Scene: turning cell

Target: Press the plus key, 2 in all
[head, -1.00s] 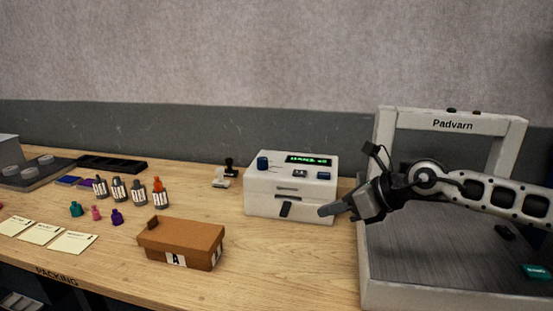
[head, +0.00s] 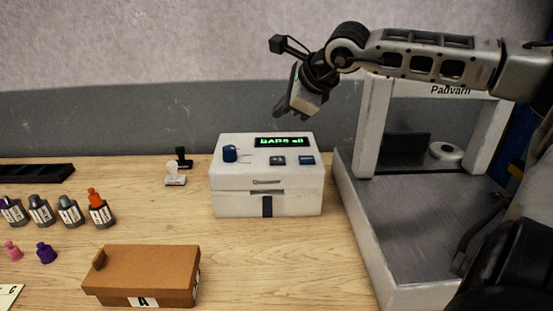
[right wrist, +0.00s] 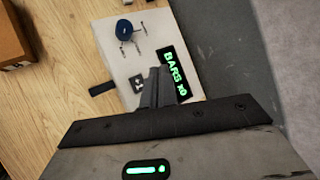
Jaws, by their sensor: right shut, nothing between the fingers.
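The white box device (head: 267,188) stands on the bench with a blue knob (head: 230,153), a green-lit display (head: 285,141), a dark grey key (head: 277,160) and a blue key (head: 306,160) on top. In the right wrist view the dark key shows a plus sign (right wrist: 137,84), and the display (right wrist: 174,72) reads "BARS x0". My right gripper (head: 281,113) is shut and empty, above the back of the device and apart from it. In the right wrist view its fingertips (right wrist: 155,72) are beside the plus key and overlap the display's edge; the blue key is hidden. My left gripper is not in view.
A brown box marked A (head: 145,275) stands front left of the device. The grey-framed Padvarn machine (head: 372,130) stands close on the right. A wall rises behind.

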